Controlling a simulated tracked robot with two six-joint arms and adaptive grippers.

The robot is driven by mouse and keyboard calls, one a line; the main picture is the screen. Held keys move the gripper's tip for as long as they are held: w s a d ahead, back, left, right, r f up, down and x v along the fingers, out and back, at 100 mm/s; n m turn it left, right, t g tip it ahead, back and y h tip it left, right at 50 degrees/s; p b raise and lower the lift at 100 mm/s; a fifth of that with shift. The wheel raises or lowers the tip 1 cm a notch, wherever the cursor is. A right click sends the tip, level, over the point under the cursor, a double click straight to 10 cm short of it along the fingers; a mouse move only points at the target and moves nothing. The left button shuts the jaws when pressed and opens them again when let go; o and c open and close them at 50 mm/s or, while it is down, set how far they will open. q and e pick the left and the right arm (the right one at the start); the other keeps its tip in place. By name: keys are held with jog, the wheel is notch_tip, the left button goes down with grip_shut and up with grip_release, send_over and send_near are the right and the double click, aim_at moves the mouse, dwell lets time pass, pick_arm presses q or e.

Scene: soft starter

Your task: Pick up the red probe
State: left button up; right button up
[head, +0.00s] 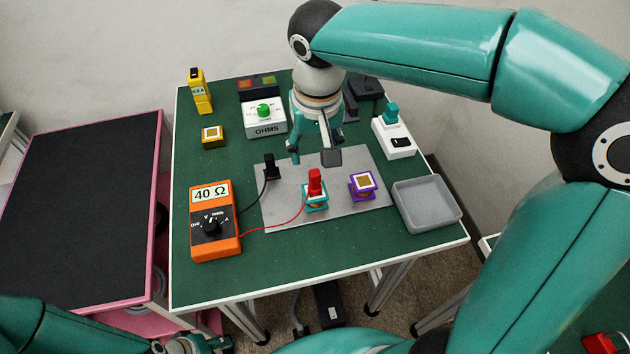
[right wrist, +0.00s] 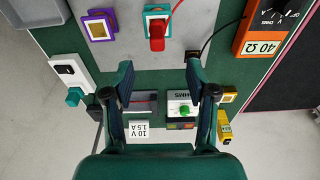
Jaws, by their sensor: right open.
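The red probe (head: 314,183) stands upright on a teal-framed square piece (head: 315,205) on the grey plate, with a red wire running to the orange meter. It also shows in the right wrist view (right wrist: 157,38), beyond the fingertips. My right gripper (head: 312,154) is open and empty, pointing down behind the probe and apart from it. In the right wrist view its two fingers (right wrist: 160,78) are spread wide with nothing between them. Part of my left arm's end (head: 195,345) shows at the bottom edge of the head view; its jaws cannot be made out.
The orange meter (head: 212,218) reads 40 Ω. A black probe (head: 270,166) stands left of the red one. A purple-framed piece (head: 362,185) and an empty grey tray (head: 428,204) lie to the right. The OHMS box (head: 265,118) and a white switch unit (head: 394,138) stand behind.

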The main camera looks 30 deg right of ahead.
aim_at(315, 173)
jog(key=f, duration=0.4)
jog(key=w+f, duration=0.1)
jog(key=f, duration=0.1)
jog(key=shift+f, duration=0.2)
jog(key=shift+w+d+f+p, duration=0.1)
jog(key=shift+d+f, duration=0.05)
jog(key=shift+f, duration=0.7)
jog(key=shift+w+d+f+p, duration=0.1)
jog(key=shift+f+p, duration=0.05)
jog(key=shift+f, duration=0.75)
jog(key=shift+w+d+f+p, duration=0.1)
jog(key=shift+d+f, duration=0.05)
jog(key=shift+f, duration=0.7)
grip_shut()
